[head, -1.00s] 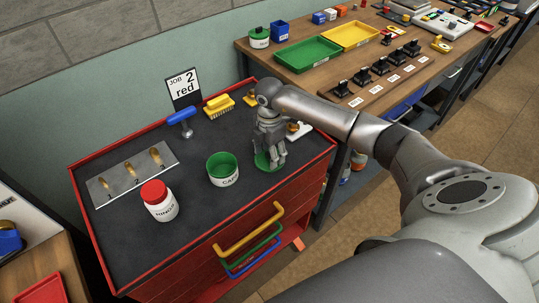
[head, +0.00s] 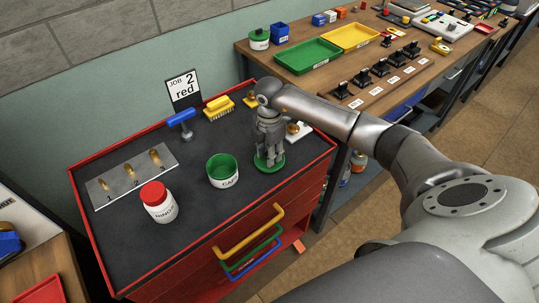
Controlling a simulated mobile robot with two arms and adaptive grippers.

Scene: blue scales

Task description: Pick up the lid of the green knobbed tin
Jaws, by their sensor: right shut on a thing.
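The green lid (head: 262,163) is at the right part of the dark cart top, under my right gripper (head: 269,157). The right gripper points down and is shut on the lid, at its middle; the fingers hide the knob. I cannot tell whether the lid still touches the cart top. The white tin (head: 224,181) with a green inside stands open and upright just left of the lid, apart from it. My left gripper is not in view.
A white jar with a red cap (head: 158,202) stands front left. Another green-lidded tin (head: 259,39) stands on the wooden bench (head: 300,88).

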